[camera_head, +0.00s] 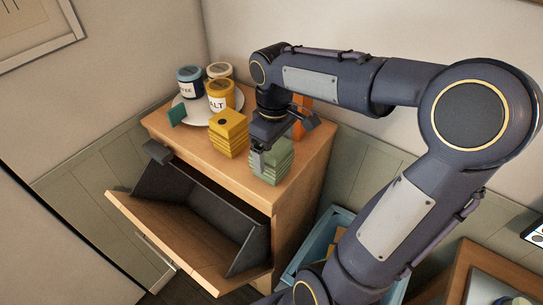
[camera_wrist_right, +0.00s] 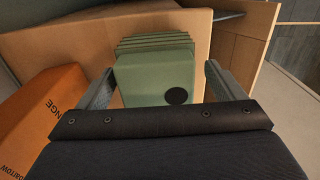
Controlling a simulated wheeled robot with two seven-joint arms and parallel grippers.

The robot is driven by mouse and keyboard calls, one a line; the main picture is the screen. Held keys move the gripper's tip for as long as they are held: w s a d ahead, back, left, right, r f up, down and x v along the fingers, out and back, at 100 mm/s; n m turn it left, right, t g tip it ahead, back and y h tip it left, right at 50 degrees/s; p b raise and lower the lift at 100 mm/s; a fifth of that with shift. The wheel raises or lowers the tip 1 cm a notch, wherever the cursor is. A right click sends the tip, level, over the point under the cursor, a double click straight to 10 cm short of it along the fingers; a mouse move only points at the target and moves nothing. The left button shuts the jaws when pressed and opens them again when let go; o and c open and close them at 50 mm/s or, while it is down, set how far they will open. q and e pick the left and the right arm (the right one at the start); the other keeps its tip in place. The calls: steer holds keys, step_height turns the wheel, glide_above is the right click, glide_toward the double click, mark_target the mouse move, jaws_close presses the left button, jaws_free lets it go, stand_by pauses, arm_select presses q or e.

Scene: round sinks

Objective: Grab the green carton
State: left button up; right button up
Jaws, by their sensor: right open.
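The green carton (camera_head: 273,166) stands on the wooden cabinet top near its right front edge. In the right wrist view the green carton (camera_wrist_right: 155,75) has ridged sides and a dark round spot on its face. My right gripper (camera_head: 264,160) is open above it, partly hiding it in the head view. In the right wrist view the fingers of my right gripper (camera_wrist_right: 160,85) lie on either side of the carton; I cannot tell whether they touch it. My left gripper is not in view.
A yellow carton (camera_head: 229,135) stands left of the green one. An orange carton (camera_wrist_right: 42,115) is close behind the gripper. Jars (camera_head: 220,96) stand on a white plate at the back left. The cabinet's front flap (camera_head: 180,235) hangs open. A blue crate (camera_head: 310,246) is on the floor.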

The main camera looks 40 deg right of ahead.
steer(key=shift+w+d+f, duration=0.1)
steer(key=shift+w+f, duration=0.1)
steer(key=shift+f, duration=1.65)
steer(key=c, duration=1.1)
steer(key=shift+o, duration=0.2)
steer(key=shift+r, duration=0.1)
